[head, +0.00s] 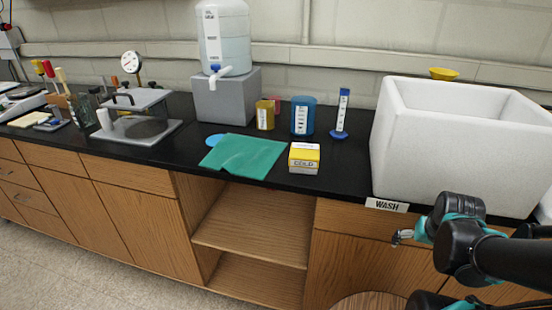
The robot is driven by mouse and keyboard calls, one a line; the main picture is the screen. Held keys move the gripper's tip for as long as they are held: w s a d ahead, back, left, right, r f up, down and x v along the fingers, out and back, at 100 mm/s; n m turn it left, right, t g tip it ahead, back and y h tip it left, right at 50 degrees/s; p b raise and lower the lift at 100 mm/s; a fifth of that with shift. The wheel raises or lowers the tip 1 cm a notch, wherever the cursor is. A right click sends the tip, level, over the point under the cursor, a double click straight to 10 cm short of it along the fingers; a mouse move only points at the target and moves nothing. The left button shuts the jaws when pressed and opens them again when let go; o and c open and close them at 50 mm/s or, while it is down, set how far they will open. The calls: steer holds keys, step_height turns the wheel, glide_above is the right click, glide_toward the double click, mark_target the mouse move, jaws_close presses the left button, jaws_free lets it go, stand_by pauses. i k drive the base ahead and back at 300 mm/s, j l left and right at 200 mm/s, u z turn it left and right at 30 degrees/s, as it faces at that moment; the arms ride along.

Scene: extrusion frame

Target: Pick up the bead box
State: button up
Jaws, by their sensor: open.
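A small box with a yellow top and a white, lettered front (304,163) stands on the black counter near its front edge; it looks like the bead box, though its lettering is too small to read surely. My gripper (400,237) is at the lower right, in front of the cabinets and below the counter's edge. It is open, small in the view, and apart from the box, to its right and lower. I see nothing between its fingers.
A green cloth (243,155) lies just left of the box. Behind stand a blue beaker (302,118), a yellow beaker (265,115) and a blue-based cylinder (341,115). A large white basin (420,150) stands right, above a WASH label (387,205). Open shelves (250,245) lie below.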

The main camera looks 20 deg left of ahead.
mark_target(305, 159)
steer(key=u, duration=1)
steer(key=k+l, duration=0.1)
steer(key=l+u, duration=0.05)
steer(key=l, duration=0.05)
